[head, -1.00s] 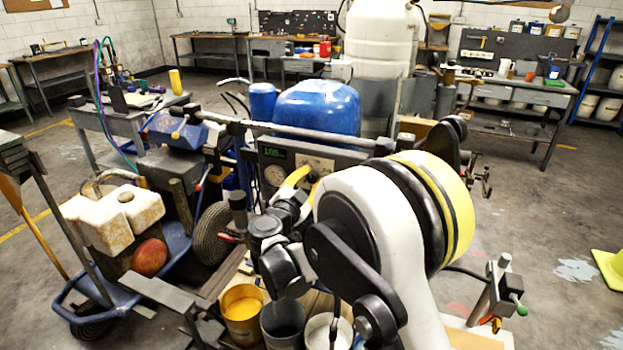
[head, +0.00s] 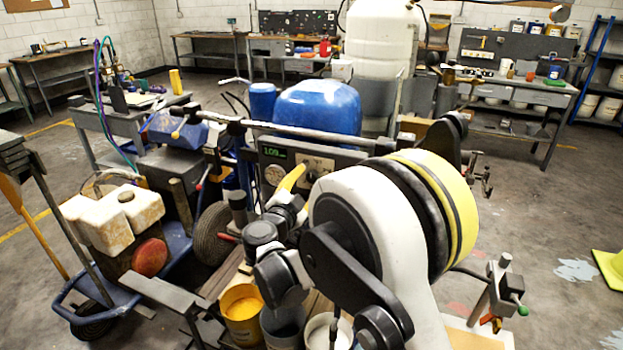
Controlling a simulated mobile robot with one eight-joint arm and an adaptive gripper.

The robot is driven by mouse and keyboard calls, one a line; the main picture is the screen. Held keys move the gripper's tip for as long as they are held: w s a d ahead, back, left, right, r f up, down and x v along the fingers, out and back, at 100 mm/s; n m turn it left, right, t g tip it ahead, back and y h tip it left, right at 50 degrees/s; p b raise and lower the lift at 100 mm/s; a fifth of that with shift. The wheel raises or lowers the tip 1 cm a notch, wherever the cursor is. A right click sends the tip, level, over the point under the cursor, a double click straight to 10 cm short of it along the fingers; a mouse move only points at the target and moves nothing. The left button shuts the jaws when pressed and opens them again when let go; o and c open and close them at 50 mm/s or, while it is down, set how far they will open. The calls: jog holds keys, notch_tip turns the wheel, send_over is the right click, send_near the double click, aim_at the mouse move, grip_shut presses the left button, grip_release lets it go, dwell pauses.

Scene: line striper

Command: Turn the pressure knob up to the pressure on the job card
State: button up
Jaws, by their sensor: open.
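The line striper's control panel (head: 309,152) faces me in the middle of the head view. It carries a lit green digital display (head: 274,153), too small to read surely, a round gauge (head: 274,175) and a pale plate (head: 317,165). My gripper (head: 302,170) is at this plate, with a yellow finger showing at its left. My own arm hides the other finger and the lower right of the panel. The gripper is open. I cannot make out the pressure knob clearly, or whether the fingers touch it. I cannot identify a job card.
A handlebar (head: 300,133) crosses above the panel, with a blue rounded cover (head: 317,106) behind it. A yellow paint bucket (head: 242,312) and other buckets stand below my arm. A wheeled frame with white jugs (head: 104,217) is at left.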

jog(key=v, duration=1)
jog(key=shift+r, duration=0.1)
jog(key=s+d+r+n+t+y, duration=0.1)
jog(key=d+r+n+y, duration=0.1)
jog(key=r+n+y, duration=0.55)
jog(key=s+d+r+n+t+y, duration=0.1)
jog(key=d+r+n+y, duration=0.25)
jog(key=r, duration=0.75)
jog(key=s+d+f+n+g+h, duration=0.1)
jog(key=s+d+f+g+h, duration=0.1)
jog(key=s+d+f+g, duration=0.4)
jog(key=s+d+f+g+h, duration=0.2)
jog(key=s+d+f+g, duration=0.4)
jog(key=s+d+f, duration=0.7)
jog(key=s+d, duration=0.1)
jog(key=s, duration=0.5)
jog(key=shift+s+d+f+n+h, duration=0.2)
jog(key=shift+s+f+n+h, duration=0.2)
